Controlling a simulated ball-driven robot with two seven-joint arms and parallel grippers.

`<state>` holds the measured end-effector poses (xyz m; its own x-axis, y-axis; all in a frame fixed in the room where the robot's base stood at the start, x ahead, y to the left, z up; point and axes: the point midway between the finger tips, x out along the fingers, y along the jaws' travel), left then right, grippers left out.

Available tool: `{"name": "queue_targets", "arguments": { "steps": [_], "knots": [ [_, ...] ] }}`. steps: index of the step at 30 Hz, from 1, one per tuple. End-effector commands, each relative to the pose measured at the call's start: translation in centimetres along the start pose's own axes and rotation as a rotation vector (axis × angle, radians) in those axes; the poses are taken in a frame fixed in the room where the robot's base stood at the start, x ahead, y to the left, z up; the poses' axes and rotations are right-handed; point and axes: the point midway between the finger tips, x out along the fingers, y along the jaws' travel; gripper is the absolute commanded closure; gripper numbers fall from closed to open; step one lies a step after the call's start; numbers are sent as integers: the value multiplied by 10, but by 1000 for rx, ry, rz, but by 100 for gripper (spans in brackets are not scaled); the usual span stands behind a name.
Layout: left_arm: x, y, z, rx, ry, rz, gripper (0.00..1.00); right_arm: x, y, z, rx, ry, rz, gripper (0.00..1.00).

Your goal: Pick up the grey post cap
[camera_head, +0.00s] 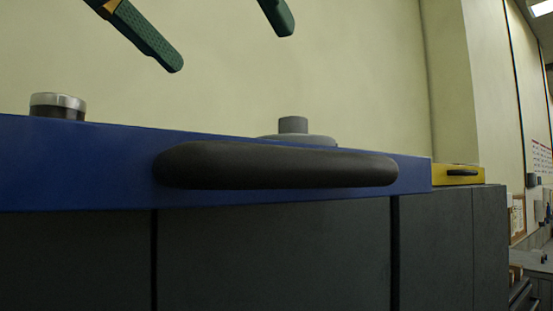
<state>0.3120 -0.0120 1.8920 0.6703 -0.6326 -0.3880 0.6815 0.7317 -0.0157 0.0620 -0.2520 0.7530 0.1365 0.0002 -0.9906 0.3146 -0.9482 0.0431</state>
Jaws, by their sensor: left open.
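The grey post cap (294,138) appears to be the wide, low round piece with a short upright cylinder on top. It sits behind the front edge of the blue surface, right of the picture's middle, and its lower part is hidden by that edge and the dark handle. My left gripper (232,50) is open and empty, its two green fingers coming in from the top. It is above and to the left of the cap, well apart from it. My right gripper is not in view.
A short black cylinder with a silver top (58,106) stands at the left on the blue worktop (80,165). A thick dark handle (275,168) juts from the blue front. A yellow box (458,175) is at the right. The air between gripper and cap looks clear.

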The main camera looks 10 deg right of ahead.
Motion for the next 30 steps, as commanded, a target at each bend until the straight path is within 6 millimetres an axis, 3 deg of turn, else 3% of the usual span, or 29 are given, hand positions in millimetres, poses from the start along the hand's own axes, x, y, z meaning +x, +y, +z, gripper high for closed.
{"name": "queue_targets", "arguments": {
  "steps": [4, 10, 15, 21, 30],
  "knots": [
    [19, 1, 1, 1, 4, -1, 0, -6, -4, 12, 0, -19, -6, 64],
    [70, 2, 3, 0, 6, -2, 0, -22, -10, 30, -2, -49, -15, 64],
    [101, 2, 2, 0, 3, -2, 0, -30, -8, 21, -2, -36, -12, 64],
    [118, 1, 2, 0, 3, -2, 0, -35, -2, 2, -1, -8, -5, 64],
    [161, 0, 2, -1, 3, -2, 0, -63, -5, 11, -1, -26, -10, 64]
  ]
}}
